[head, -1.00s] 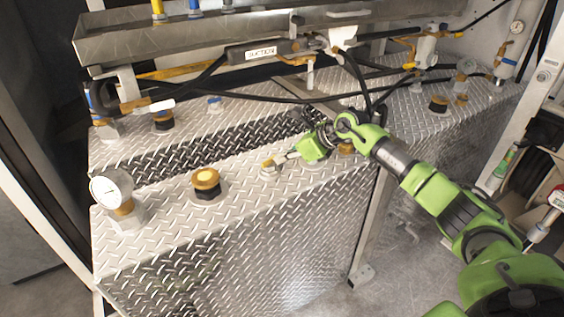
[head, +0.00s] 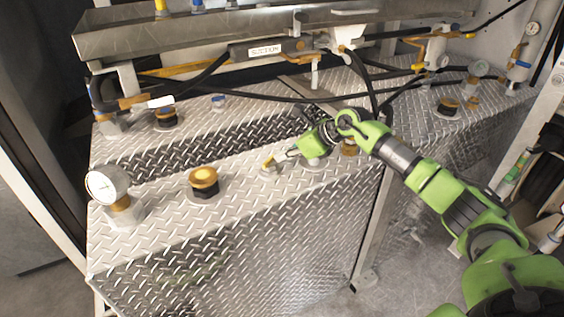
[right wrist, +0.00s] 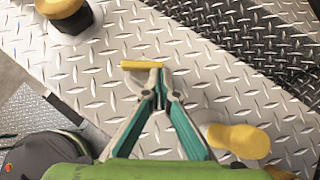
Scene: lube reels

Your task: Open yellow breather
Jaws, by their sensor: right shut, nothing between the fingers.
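A small round metal fitting with a yellow bar-shaped handle (head: 267,161), which looks like the yellow breather, sits on the front diamond-plate tank top. In the right wrist view the yellow handle (right wrist: 141,65) lies nearly level across the fitting, just beyond the fingertips. My right gripper (head: 284,157) reaches in from the right, low over the tank, beside the fitting. Its fingers (right wrist: 158,82) are together with nothing between them. The tips partly cover the fitting, and I cannot tell whether they touch the handle. My left gripper is not in view.
A yellow-capped black fitting (head: 204,182) and a pressure gauge (head: 107,184) stand to the left. Another yellow cap (right wrist: 239,140) is close to the right of my fingers. Black hoses (head: 215,94) and a metal tray (head: 130,38) run behind. Bare plate lies in front.

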